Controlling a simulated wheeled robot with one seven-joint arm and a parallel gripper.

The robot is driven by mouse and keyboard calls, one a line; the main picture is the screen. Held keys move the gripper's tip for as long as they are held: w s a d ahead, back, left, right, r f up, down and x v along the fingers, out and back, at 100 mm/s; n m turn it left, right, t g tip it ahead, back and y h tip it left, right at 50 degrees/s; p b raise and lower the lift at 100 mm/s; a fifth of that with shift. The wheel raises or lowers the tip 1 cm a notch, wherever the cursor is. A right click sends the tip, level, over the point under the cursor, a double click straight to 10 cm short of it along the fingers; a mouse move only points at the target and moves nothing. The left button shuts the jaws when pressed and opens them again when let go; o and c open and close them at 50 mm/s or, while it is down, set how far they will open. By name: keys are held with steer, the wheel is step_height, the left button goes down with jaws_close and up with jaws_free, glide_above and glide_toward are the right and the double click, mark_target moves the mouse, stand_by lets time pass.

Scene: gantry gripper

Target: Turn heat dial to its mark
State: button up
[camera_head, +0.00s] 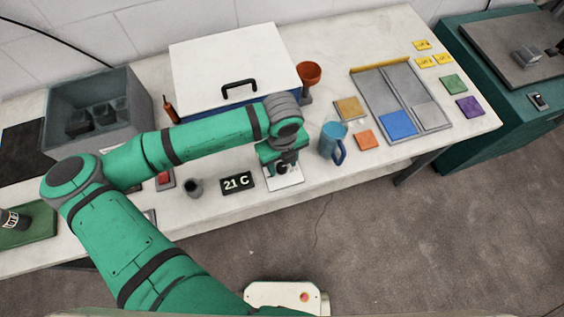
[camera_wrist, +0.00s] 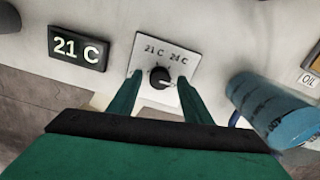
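The heat dial (camera_wrist: 160,77) is a small black knob with a white pointer line, on a white plate (camera_wrist: 182,46) printed with "21 C" and "24 C". In the wrist view the pointer looks turned toward the upper left, near the "21 C" mark. A black display (camera_wrist: 78,48) beside the plate reads "21 C"; it also shows in the head view (camera_head: 237,183). My gripper (camera_wrist: 160,82) is open, with its green fingers on either side of the dial and gaps between. In the head view my gripper (camera_head: 283,168) covers most of the dial.
A blue mug (camera_head: 332,142) stands close to the right of the plate. A dark cup (camera_head: 193,188) and a red button (camera_head: 164,181) lie left of the display. A white-lidded box (camera_head: 232,62) and an orange funnel (camera_head: 308,77) stand behind.

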mark_target(282, 167)
step_height(282, 167, up, 11)
stand_by(0.7)
steer(key=shift+f, duration=0.2)
